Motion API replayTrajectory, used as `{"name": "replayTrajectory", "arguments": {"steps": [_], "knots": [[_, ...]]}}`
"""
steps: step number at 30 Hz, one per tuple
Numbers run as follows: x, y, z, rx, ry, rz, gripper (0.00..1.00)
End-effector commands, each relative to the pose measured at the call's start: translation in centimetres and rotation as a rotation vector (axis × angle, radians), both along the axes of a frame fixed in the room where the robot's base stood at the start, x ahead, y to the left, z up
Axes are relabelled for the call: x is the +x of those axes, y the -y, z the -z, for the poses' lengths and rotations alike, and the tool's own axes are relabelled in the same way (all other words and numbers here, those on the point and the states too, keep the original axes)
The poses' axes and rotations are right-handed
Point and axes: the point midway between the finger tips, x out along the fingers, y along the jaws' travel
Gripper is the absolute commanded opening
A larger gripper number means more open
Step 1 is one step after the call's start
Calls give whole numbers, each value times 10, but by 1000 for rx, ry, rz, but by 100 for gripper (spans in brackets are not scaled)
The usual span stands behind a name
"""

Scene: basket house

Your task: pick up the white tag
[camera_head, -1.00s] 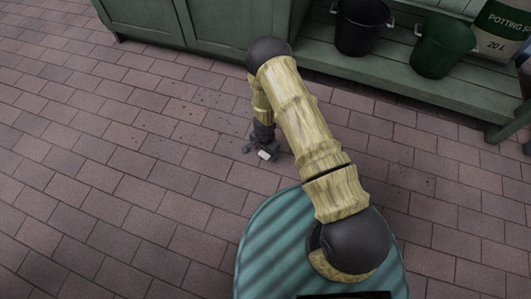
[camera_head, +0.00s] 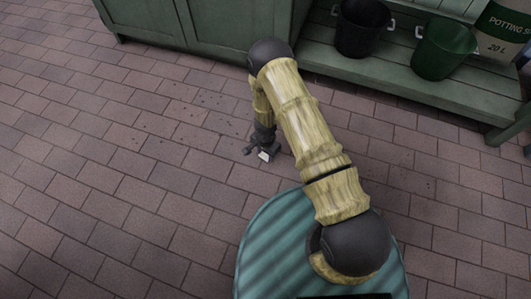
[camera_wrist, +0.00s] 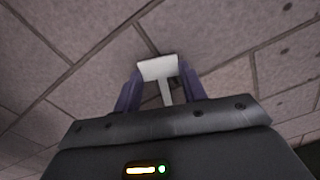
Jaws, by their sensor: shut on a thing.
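The white tag (camera_wrist: 158,68) is a small flat T-shaped piece with a wide head and a narrow stem. In the wrist view its stem lies between the two dark fingers of my gripper (camera_wrist: 161,92), which is shut on it. In the head view the tag (camera_head: 264,156) shows as a small pale patch at the end of my gripper (camera_head: 262,150), low over the brick floor. I cannot tell how far the tag is from the floor.
The brick floor (camera_head: 110,180) is clear to the left and in front. A green cabinet (camera_head: 215,25) stands behind. A low green shelf (camera_head: 400,75) at the right bears a black bucket (camera_head: 362,28), a green bucket (camera_head: 442,50) and a potting soil bag (camera_head: 502,35).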

Motion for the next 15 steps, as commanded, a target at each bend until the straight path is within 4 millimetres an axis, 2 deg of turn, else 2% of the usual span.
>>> {"name": "replayTrajectory", "arguments": {"steps": [15], "knots": [[1,0,-83,0,2,-1,18]]}}
